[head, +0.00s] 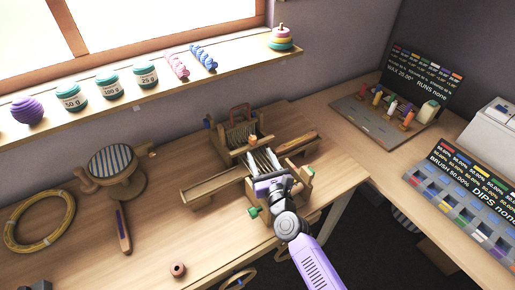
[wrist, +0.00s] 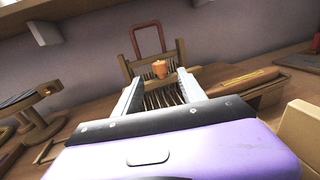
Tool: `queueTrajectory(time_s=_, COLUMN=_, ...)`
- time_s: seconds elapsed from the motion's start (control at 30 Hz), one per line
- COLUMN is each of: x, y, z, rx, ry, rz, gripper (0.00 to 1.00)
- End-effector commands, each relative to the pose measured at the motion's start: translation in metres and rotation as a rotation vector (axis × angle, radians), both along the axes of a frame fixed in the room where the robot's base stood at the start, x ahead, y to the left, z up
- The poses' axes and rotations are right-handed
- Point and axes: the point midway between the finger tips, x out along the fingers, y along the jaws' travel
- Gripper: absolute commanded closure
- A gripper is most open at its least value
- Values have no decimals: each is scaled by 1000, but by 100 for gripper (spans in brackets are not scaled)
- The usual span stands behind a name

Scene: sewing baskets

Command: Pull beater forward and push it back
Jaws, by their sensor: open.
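A small wooden loom stands on the table, with its beater (head: 236,133) upright at the back under a reddish arched handle (head: 240,108). An orange knob (head: 252,140) sits on the beater's front. In the wrist view the beater (wrist: 180,52) stands straight ahead, with the orange knob (wrist: 160,68) in line with the gap between my fingers. My gripper (head: 262,157) is open and empty, its two pale fingers reaching over the loom towards the knob. Whether the fingertips reach beside the knob, I cannot tell. My gripper hides part of the loom's front and threads.
Wooden trays flank the loom at left (head: 208,187) and right (head: 290,143). A small brown spool (head: 178,269) lies at the front. A shelf (head: 150,92) with jars runs behind.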

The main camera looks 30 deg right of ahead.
Motion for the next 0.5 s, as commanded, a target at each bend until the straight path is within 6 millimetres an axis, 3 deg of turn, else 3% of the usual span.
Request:
queueTrajectory(time_s=0.17, x=-2, y=0, z=-1, rx=-1, ry=-2, rz=1, gripper=52)
queueTrajectory(time_s=0.5, x=45, y=-10, z=-2, rx=-1, ry=-3, rz=-1, gripper=52)
